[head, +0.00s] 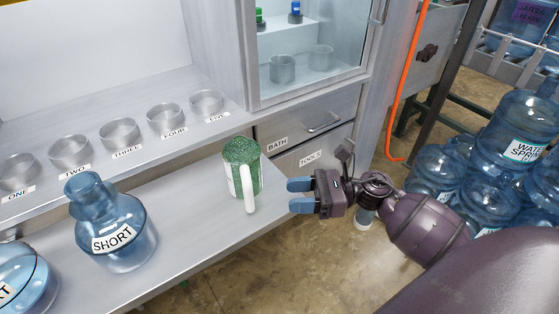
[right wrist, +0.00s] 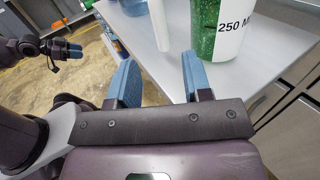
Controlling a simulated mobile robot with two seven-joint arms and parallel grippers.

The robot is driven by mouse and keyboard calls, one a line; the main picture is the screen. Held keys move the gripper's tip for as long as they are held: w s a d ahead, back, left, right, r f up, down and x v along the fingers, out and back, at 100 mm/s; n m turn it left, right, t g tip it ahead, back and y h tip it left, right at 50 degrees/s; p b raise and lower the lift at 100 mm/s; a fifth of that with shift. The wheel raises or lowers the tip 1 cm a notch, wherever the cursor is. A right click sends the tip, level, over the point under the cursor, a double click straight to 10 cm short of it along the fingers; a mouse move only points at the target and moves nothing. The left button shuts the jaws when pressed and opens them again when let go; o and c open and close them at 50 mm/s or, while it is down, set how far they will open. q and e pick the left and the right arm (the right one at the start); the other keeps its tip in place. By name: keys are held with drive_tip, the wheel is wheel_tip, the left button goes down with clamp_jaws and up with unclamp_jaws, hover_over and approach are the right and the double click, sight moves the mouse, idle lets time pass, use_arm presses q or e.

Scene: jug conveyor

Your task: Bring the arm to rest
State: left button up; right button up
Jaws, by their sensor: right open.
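A clear jug of green granules (head: 242,160) with a white handle (head: 248,190) stands upright near the front edge of the grey bench. In the right wrist view the jug (right wrist: 222,28) shows a "250 M" label. My right gripper (head: 301,195) is open and empty, just right of the handle and apart from it. In the right wrist view the handle (right wrist: 159,25) lies ahead, beyond the gap between the blue fingertips (right wrist: 158,68). My left gripper (right wrist: 70,50) shows small at the left of that view, apart from the bench; its finger gap is unclear.
A blue jug marked "SHORT" (head: 115,235) stands left on the bench (head: 190,225). Several clear cups, such as the one at "FIVE" (head: 206,102), line the raised shelf. Drawers (head: 310,158) stand behind my right gripper. Large water bottles (head: 515,130) crowd the right.

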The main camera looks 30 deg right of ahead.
use_arm(q)
drive_tip(key=shift+s+a, duration=0.1)
wheel_tip(320, 180, up, 4)
drive_tip(key=p, duration=0.5)
drive_tip(key=shift+s+a+r+p, duration=0.1)
drive_tip(key=shift+s+r+p, duration=0.05)
drive_tip(key=shift+p, duration=0.2)
use_arm(e)
drive_tip(key=s+f+n+t+h, duration=0.1)
drive_tip(key=s+f+n+h, duration=0.5)
drive_tip(key=n, duration=0.6)
drive_tip(key=s+f+n+t+h, duration=0.1)
drive_tip(key=s+f+n+h, duration=0.6)
drive_tip(key=n, duration=0.6)
drive_tip(key=s+h, duration=0.2)
drive_tip(key=s, duration=0.1)
drive_tip(key=shift+s+f+h, duration=0.15)
drive_tip(key=shift+s+h, duration=0.25)
drive_tip(key=shift+d, duration=0.1)
